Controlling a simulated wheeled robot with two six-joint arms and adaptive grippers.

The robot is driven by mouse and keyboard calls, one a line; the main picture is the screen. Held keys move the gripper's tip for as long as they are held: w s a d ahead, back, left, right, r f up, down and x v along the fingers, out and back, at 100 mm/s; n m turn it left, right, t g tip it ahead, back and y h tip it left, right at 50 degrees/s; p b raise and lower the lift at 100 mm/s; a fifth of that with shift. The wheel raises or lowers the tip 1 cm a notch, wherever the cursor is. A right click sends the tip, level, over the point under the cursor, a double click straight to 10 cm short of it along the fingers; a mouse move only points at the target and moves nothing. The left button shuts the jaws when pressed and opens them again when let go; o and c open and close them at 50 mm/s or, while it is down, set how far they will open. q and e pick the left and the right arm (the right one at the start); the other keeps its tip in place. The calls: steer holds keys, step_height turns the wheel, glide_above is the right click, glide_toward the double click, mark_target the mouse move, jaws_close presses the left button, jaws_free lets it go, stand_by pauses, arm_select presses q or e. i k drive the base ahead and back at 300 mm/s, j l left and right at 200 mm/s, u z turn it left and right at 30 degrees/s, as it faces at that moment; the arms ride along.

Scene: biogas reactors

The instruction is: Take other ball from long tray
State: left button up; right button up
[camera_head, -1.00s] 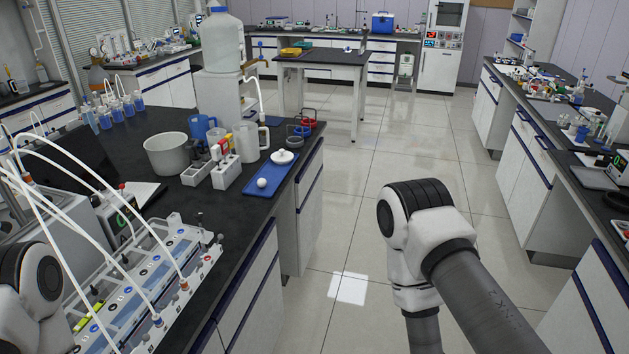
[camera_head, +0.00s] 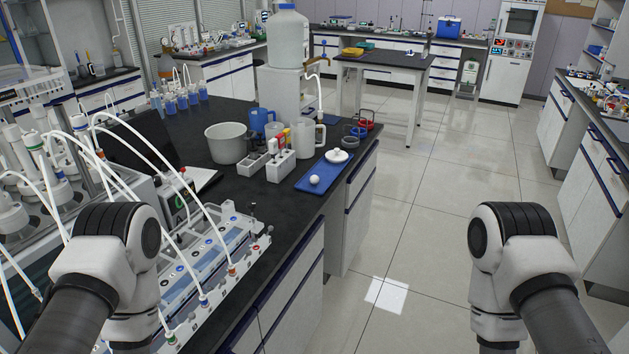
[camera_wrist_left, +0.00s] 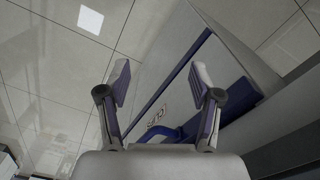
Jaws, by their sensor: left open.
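A long blue tray (camera_head: 311,184) lies on the black bench top near its right edge. A white ball (camera_head: 314,180) sits on the near part of the tray. A white lidded round dish (camera_head: 337,156) is on its far part; I see no second ball there. In the left wrist view my left gripper (camera_wrist_left: 161,88) is open and empty, its two fingers apart, with floor and a grey cabinet with blue edging beyond. In the head view only my arm links show on both sides, far from the tray; my right gripper is out of view.
A grey pot (camera_head: 226,144), a white rack (camera_head: 280,166), a clear jug (camera_head: 306,138) and a blue mug (camera_head: 262,122) stand left of and behind the tray. A reactor unit with white tubes (camera_head: 210,260) fills the near bench. The floor (camera_head: 430,220) to the right is clear.

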mark_target(313, 180)
steer(key=u, duration=0.5)
steer(key=i+l+u, duration=0.25)
steer(key=l, duration=0.2)
steer(key=i+l+u, duration=0.1)
steer(key=l+u, duration=0.15)
steer(key=l, duration=0.25)
steer(key=i+l+u, duration=0.1)
steer(key=l+u, duration=0.15)
steer(key=l, duration=0.3)
steer(key=i+l+u, duration=0.1)
steer(key=l+u, duration=0.15)
steer(key=l, duration=0.3)
